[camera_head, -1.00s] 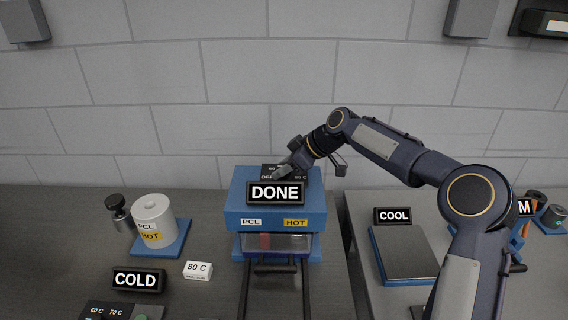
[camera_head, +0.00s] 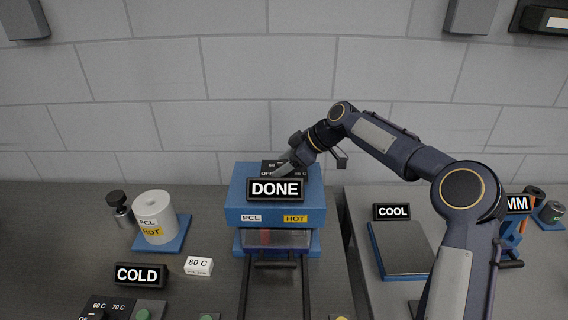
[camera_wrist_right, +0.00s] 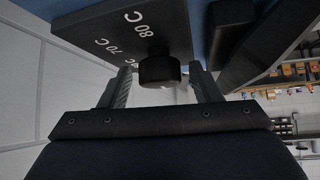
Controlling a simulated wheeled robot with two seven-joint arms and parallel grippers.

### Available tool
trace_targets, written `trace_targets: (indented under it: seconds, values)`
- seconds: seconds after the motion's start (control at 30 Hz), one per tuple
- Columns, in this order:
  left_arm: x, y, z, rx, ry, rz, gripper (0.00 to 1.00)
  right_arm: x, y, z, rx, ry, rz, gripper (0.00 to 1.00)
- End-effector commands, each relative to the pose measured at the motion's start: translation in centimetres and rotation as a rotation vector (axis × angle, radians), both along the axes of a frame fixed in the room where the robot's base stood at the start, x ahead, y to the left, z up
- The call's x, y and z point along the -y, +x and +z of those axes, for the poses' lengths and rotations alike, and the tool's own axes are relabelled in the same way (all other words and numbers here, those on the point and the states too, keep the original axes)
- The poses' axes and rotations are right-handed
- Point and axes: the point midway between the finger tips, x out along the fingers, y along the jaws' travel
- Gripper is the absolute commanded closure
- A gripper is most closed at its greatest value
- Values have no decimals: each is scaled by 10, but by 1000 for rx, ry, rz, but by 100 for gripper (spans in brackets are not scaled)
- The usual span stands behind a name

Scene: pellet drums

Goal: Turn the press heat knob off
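The blue press (camera_head: 240,205) stands at the middle of the table, with PCL and HOT labels on its front and a DONE sign (camera_head: 275,190) on it. Behind the sign is a black dial plate (camera_head: 270,165) with OFF and temperature marks; the plate (camera_wrist_right: 135,35) shows 70 C and 80 C in the right wrist view. The black heat knob (camera_wrist_right: 160,70) sits between the two fingers of my right gripper (camera_wrist_right: 161,80), with a gap visible on both sides. In the head view, the right gripper (camera_head: 283,168) hides the knob. I cannot read its pointer. My left gripper is not in view.
A white PCL HOT drum (camera_head: 154,215) stands on a blue base at left, near a COLD sign (camera_head: 140,275) and an 80 C block (camera_head: 198,266). Rails run forward from the press. A plate with a COOL sign (camera_head: 392,212) lies right. The wall is behind.

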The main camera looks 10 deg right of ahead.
Motion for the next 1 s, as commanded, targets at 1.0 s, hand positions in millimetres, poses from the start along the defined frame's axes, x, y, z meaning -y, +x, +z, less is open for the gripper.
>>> trace_targets:
  seconds: [1.0]
  values:
    - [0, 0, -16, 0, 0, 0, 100, 51, -22, 55, -1, 0, -1, 43]
